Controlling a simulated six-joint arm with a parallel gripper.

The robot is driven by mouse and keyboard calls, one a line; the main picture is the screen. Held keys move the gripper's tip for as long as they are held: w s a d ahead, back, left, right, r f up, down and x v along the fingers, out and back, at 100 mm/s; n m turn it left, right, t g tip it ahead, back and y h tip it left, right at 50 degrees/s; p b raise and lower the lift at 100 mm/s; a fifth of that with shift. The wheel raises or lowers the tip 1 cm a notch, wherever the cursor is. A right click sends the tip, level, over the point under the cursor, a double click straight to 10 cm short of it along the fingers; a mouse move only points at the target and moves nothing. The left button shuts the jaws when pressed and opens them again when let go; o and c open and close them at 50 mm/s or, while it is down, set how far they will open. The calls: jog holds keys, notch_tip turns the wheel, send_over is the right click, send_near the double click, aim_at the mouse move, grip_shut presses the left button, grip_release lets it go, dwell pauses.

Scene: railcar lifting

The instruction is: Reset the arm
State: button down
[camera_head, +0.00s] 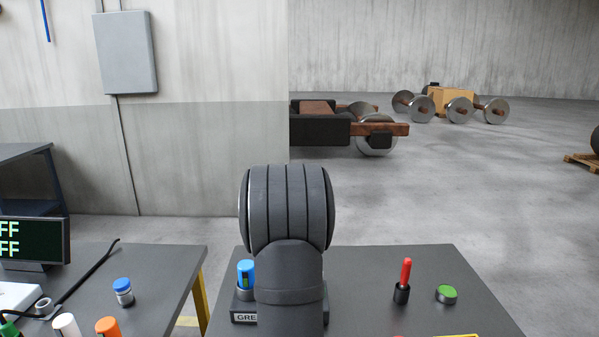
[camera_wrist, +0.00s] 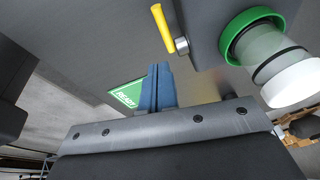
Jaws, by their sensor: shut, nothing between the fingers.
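My arm stands in the middle of the head view, its thick dark joint in front of the desk; my gripper's fingers are not visible there. In the wrist view the two blue-grey fingers of my gripper (camera_wrist: 157,90) are together and empty. Behind them is a grey surface with a green sign reading READY (camera_wrist: 128,93). A clear cylinder with a green collar and white end (camera_wrist: 268,58) is further right. I cannot tell whether the fingers touch anything.
On the right desk (camera_head: 370,270) are a red-handled lever (camera_head: 405,272), a green button (camera_head: 446,293) and a blue-capped item (camera_head: 246,274) partly behind my arm. The left table (camera_head: 170,262) holds capped containers, a black bar and a display (camera_head: 38,240). A railcar frame (camera_head: 335,128) stands behind.

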jog(key=shift+w+d+f+m+t+y, duration=0.2)
jog(key=shift+d+y, duration=0.6)
jog(key=shift+y, duration=0.85)
jog(key=shift+w+d+r+m+t+y, duration=0.1)
jog(key=shift+w+d+y, duration=0.2)
jog(key=shift+d+y, duration=0.95)
jog(key=shift+w+d+f+m+t+y, duration=0.1)
jog(key=shift+w+d+y, duration=0.25)
jog(key=shift+y, duration=1.65)
jog(key=shift+s, duration=0.1)
jog(key=shift+r, duration=0.1)
jog(key=shift+s+a+n+g+h, duration=0.1)
jog(key=shift+s+a+g+h, duration=0.1)
jog(key=shift+a+h, duration=0.75)
jog(key=shift+s+a+n+g+h, duration=0.15)
jog(key=shift+a+h, duration=0.35)
jog(key=shift+h, duration=0.95)
jog(key=shift+s+a+n+g+h, duration=0.1)
jog(key=shift+s+a+h, duration=0.1)
jog(key=shift+a+h, duration=0.75)
jog(key=shift+d+h, duration=0.25)
jog(key=shift+h, duration=0.1)
